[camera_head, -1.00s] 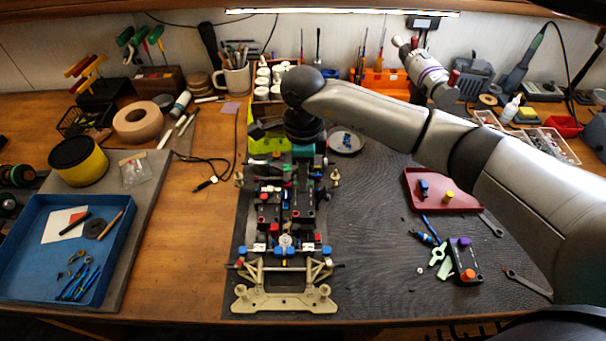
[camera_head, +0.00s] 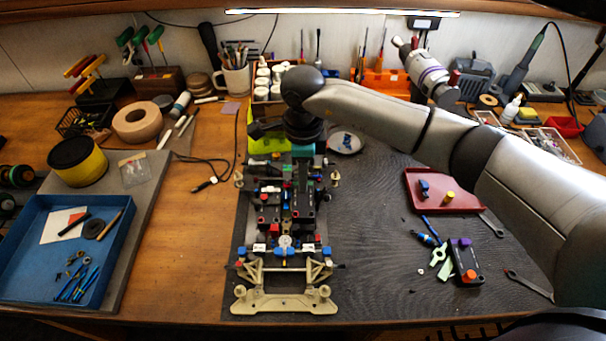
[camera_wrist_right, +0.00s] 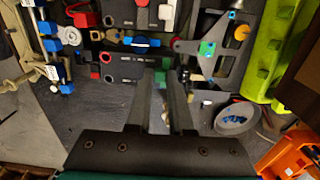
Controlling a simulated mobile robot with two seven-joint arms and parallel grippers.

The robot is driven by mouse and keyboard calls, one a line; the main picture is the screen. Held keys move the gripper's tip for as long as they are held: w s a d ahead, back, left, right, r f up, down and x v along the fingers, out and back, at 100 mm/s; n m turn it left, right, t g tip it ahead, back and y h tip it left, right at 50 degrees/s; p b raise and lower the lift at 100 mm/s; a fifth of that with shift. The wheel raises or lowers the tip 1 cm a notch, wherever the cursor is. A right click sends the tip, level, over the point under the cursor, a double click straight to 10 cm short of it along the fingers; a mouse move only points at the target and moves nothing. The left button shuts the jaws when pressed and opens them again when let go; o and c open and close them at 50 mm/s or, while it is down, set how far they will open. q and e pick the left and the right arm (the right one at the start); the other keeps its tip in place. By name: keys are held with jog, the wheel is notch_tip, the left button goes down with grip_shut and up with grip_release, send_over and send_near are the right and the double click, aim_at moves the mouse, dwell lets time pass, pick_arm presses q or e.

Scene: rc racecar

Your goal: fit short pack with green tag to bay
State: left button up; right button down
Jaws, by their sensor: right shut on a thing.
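The racecar chassis (camera_head: 285,300) lies lengthwise on the dark mat, its tan bumper towards me. A small green patch shows between the fingertips in the wrist view. In the head view the pack (camera_head: 304,208) is in the right half of the chassis, beside another black pack (camera_head: 268,213) with a red end. Whether the held pack is seated in a bay or just above it, I cannot tell. My left gripper is out of view.
A red tray (camera_head: 440,204) and a loose black pack (camera_head: 465,262) with purple and orange ends lie right of the chassis. A blue tray (camera_head: 122,258) is at the left. A round dish (camera_head: 345,141) stands behind, close to my arm.

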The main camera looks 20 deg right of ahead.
jog(key=shift+f+b, duration=0.9)
jog(key=shift+f, duration=0.2)
jog(key=c, duration=0.7)
grip_release()
jog(key=shift+c, duration=0.2)
notch_tip(320, 180, up, 15)
jog(key=shift+r, duration=0.15)
